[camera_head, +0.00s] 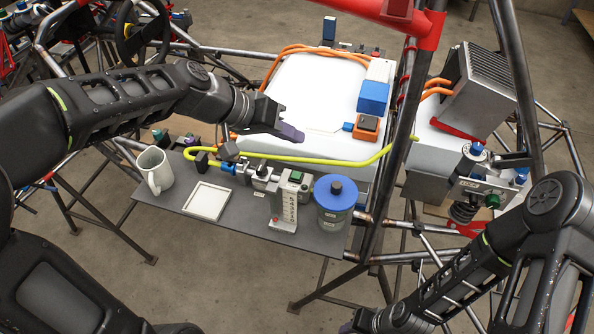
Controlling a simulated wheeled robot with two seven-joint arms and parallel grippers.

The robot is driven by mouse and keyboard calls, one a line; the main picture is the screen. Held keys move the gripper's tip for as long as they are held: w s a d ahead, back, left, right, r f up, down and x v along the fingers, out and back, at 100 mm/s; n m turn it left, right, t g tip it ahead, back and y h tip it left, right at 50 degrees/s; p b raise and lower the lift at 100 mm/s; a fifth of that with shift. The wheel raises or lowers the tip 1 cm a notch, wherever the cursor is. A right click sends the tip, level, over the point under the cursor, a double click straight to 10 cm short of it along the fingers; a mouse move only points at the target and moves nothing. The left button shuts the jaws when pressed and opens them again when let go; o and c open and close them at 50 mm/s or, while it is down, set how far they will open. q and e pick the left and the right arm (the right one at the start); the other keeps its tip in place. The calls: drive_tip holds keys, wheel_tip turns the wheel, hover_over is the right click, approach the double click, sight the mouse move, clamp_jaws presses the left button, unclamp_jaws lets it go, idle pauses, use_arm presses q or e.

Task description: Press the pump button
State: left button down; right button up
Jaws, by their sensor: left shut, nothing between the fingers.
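A small grey box with a green button (295,175) stands on the dark grey shelf (245,221), among metal valve fittings (262,171). No label names the pump button, but this green button looks like it. My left gripper (297,136) is shut and empty, reaching in from the left. In the picture it is just above the green button and appears apart from it, over the edge of the white tank. My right gripper (349,326) is at the bottom edge, mostly cut off, far from the button. Its jaw state cannot be seen.
A white scale block (285,212) with a red dot and a blue-lidded jar (335,195) stand near the button. A yellow hose (330,163) runs behind it. A white mug (153,170) and white square tray (207,201) are left. A chassis tube (392,150) rises at right.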

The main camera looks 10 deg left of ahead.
use_arm(q)
drive_tip(key=b, duration=0.5)
hover_over(292, 176)
wheel_tip(292, 176, down, 8)
drive_tip(key=shift+f+b, duration=0.5)
drive_tip(key=shift+b, duration=0.2)
idle(1.4)
drive_tip(key=shift+f+b, duration=0.35)
drive_tip(key=shift+b, duration=0.3)
drive_tip(key=shift+f+b, duration=0.5)
drive_tip(key=shift+b, duration=0.05)
idle(0.6)
drive_tip(key=shift+r, duration=0.1)
drive_tip(key=shift+r+p, duration=0.5)
drive_tip(key=shift+r, duration=0.3)
drive_tip(key=shift+r, duration=0.1)
